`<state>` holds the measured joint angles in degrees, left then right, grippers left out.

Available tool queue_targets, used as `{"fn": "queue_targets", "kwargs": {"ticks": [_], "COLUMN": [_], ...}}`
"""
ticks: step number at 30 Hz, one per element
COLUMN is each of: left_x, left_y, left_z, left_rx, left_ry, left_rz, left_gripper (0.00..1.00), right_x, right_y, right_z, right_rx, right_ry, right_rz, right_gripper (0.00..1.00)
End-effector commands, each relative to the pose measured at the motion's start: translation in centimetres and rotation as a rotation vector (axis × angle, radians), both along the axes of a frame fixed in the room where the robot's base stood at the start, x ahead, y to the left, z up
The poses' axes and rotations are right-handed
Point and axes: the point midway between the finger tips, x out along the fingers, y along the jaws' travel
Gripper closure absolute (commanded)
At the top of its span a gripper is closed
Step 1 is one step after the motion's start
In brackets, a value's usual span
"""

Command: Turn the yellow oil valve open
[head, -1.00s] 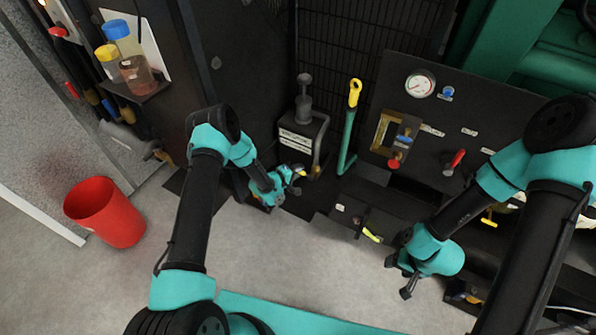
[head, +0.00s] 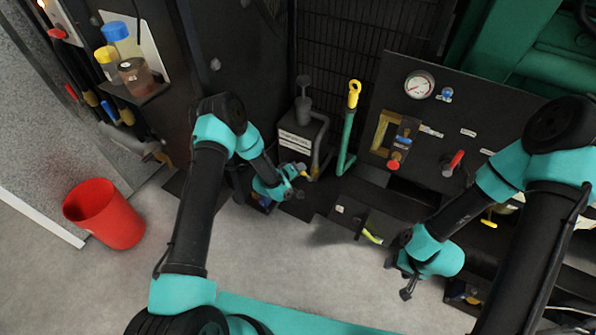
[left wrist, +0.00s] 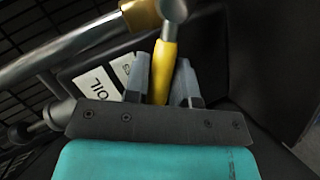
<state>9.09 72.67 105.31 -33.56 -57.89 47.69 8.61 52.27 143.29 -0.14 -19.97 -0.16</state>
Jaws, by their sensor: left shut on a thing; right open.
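The yellow oil valve handle (left wrist: 164,70) stands between the fingers of my left gripper (left wrist: 162,82) in the left wrist view, below a round metal end and a metal pipe. My left gripper is shut on this handle. In the head view my left gripper (head: 294,176) is low beside the dark box with a white label, and only a small bit of yellow shows at its tips. An OIL label (left wrist: 97,82) is just left of the handle in the left wrist view. My right gripper (head: 404,276) is open and empty at lower right, pointing down.
A dark labelled box (head: 302,140) with a pump-like top stands behind my left gripper. A teal lever (head: 348,135) with a yellow top stands to its right. A gauge panel (head: 440,125) is further right. A red bucket (head: 105,213) stands on open floor at left.

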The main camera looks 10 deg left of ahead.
Motion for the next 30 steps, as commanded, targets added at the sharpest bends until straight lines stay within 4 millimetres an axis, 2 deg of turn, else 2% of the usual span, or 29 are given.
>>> {"fn": "queue_targets", "kwargs": {"ticks": [12,26,27,30], "left_x": [-0.23,-0.26,-0.26,-0.25], "left_y": [-0.79,-0.86,-0.86,-0.86], "left_z": [1.14,1.22,1.22,1.22], "left_rx": [0.216,0.24,0.24,0.24], "left_ry": [-0.061,-0.068,-0.068,-0.068], "left_rz": [0.0,0.0,0.0,0.0], "left_gripper": [1.0,1.0,0.75,0.65], "right_x": [0.0,0.0,0.0,0.0], "right_y": [0.0,0.0,0.0,0.0], "right_z": [0.0,0.0,0.0,0.0], "right_rx": [0.0,0.0,0.0,0.0], "right_ry": [0.0,0.0,0.0,0.0], "right_rz": [0.0,0.0,0.0,0.0], "right_gripper": [0.41,0.41,0.41,0.41]}}
